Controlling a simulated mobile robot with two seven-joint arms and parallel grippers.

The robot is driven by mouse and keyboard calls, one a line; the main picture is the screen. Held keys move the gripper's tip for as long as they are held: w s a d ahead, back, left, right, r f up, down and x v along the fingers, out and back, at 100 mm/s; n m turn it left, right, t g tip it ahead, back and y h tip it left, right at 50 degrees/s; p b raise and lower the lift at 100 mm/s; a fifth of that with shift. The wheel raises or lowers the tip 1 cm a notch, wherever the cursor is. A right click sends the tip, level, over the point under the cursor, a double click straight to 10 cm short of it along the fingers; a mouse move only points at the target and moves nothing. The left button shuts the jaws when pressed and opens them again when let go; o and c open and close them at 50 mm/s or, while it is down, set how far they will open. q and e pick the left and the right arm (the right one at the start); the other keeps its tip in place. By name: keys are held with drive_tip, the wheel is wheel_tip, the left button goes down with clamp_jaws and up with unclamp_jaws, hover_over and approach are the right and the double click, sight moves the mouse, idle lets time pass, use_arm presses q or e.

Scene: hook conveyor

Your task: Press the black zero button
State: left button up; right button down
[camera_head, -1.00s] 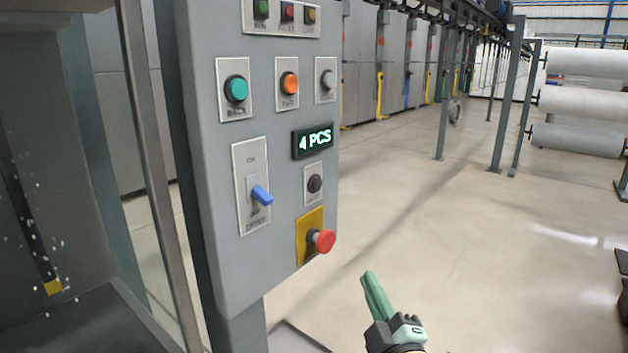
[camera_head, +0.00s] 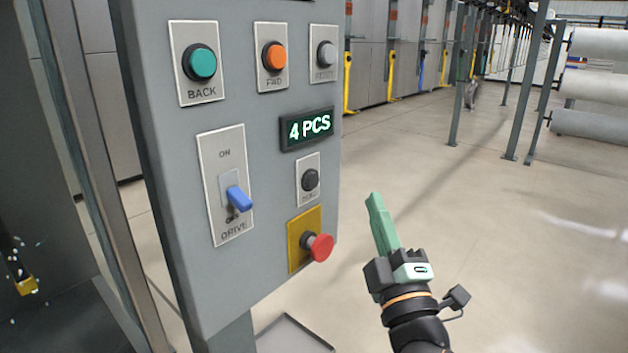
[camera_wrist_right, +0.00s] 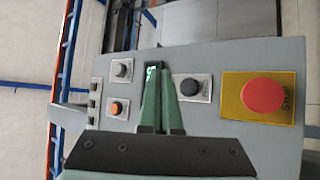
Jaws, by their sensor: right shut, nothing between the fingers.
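The black button (camera_head: 310,180) sits on a small light plate on the grey control panel (camera_head: 262,100), below the "4 PCS" display (camera_head: 307,129) and above the red stop knob (camera_head: 318,247). In the right wrist view the black button (camera_wrist_right: 190,87) is just right of the fingertips. My right gripper (camera_head: 376,203) is shut and empty, with its green fingers pointing up, to the right of the panel in the head view. It also shows in the right wrist view (camera_wrist_right: 161,80), where the fingers partly cover the display. My left gripper is not in view.
The panel also carries a green BACK button (camera_head: 202,64), an orange FWD button (camera_head: 274,57), a grey RESET button (camera_head: 326,54) and a blue DRIVE switch (camera_head: 238,198). The red knob on its yellow plate protrudes near the black button. Open floor lies to the right.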

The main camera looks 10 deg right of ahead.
sight(313, 181)
drive_tip(key=shift+w, duration=0.1)
drive_tip(key=w+a+b, duration=0.1)
drive_tip(key=w+a, duration=0.4)
drive_tip(key=w, duration=0.1)
drive_tip(key=shift+w+a, duration=0.2)
drive_tip(key=shift+w, duration=0.2)
idle(1.3)
idle(0.7)
drive_tip(key=shift+w+a, duration=0.3)
drive_tip(key=shift+w, duration=0.05)
